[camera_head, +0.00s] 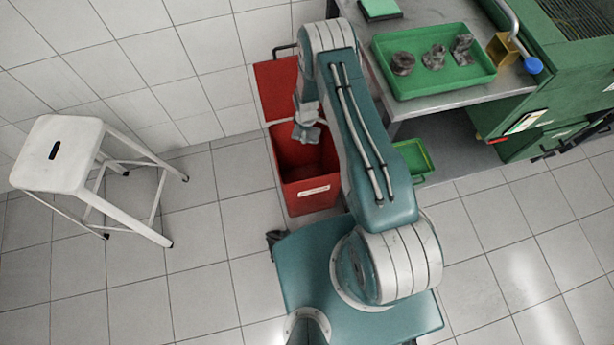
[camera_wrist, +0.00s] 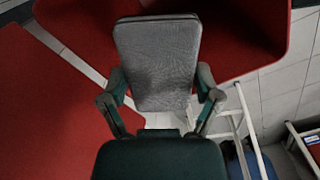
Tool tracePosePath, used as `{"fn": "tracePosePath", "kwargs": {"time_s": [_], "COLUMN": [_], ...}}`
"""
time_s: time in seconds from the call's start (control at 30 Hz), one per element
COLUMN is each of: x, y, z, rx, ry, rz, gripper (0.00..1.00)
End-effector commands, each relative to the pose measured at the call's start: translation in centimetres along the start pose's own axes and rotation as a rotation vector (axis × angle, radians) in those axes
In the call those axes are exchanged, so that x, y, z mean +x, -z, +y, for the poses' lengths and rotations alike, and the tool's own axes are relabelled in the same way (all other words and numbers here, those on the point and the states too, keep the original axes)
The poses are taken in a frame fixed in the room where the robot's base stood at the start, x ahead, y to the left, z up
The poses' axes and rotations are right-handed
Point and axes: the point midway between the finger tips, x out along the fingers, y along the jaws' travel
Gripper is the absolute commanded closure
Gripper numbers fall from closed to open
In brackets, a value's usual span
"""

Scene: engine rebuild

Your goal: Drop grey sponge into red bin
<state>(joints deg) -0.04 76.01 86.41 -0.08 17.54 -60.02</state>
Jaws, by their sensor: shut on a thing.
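In the wrist view the grey sponge (camera_wrist: 156,58) is held between the two fingers of my gripper (camera_wrist: 160,88), one finger on each side of it. The red bin (camera_head: 306,183) stands on the floor in the head view, with its lid open. My gripper (camera_head: 306,133) is over the bin's mouth in the head view, toward its back edge. The sponge is small and hard to make out there. In the wrist view the red bin's inside (camera_wrist: 262,30) lies behind the sponge, and a red panel (camera_wrist: 45,110) fills the left.
A white stool (camera_head: 62,155) stands to the left on the tiled floor. At right, a metal workbench (camera_head: 430,112) carries a green tray (camera_head: 407,87) with several dark parts, and a green machine (camera_head: 570,60) adjoins it. A smaller green tray (camera_head: 414,158) is below. Floor between stool and bin is clear.

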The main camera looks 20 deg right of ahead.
Motion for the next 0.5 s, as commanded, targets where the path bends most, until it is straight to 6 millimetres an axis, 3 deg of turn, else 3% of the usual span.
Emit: {"fn": "tracePosePath", "kwargs": {"time_s": [0.5], "x": [5.2], "y": [0.0], "z": [0.0], "rx": [0.002], "ry": [0.001], "rz": [0.0], "gripper": [0.59]}}
